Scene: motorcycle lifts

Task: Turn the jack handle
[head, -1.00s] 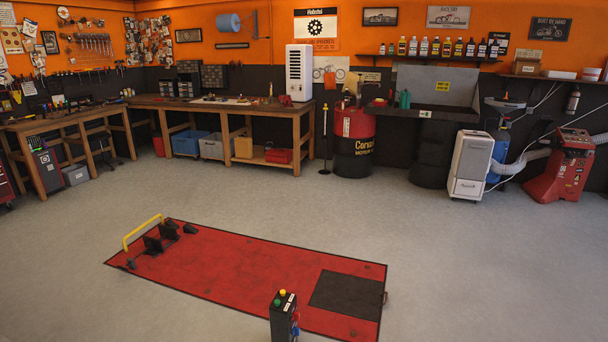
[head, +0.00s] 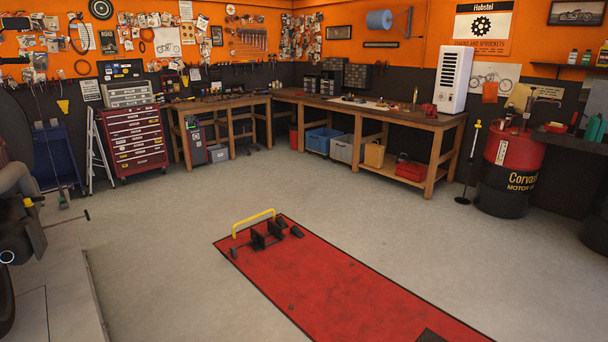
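Nothing in the head view can be surely told as the jack handle. A red lift platform (head: 325,277) lies low on the floor in the middle, with a yellow bar (head: 253,220) and a black wheel clamp (head: 266,236) at its far left end. At the left edge, a raised grey platform (head: 60,300) carries part of a motorcycle, cut off by the frame. A thin dark bar with a short cross end (head: 72,219) sticks out there; I cannot tell what it belongs to. Neither of my grippers is in view.
A red tool chest (head: 135,140), a white stepladder (head: 97,150) and a blue cart (head: 58,158) stand at the back left. Workbenches (head: 375,112) line the back wall. A red and black drum (head: 508,170) stands at the right. The grey floor between is clear.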

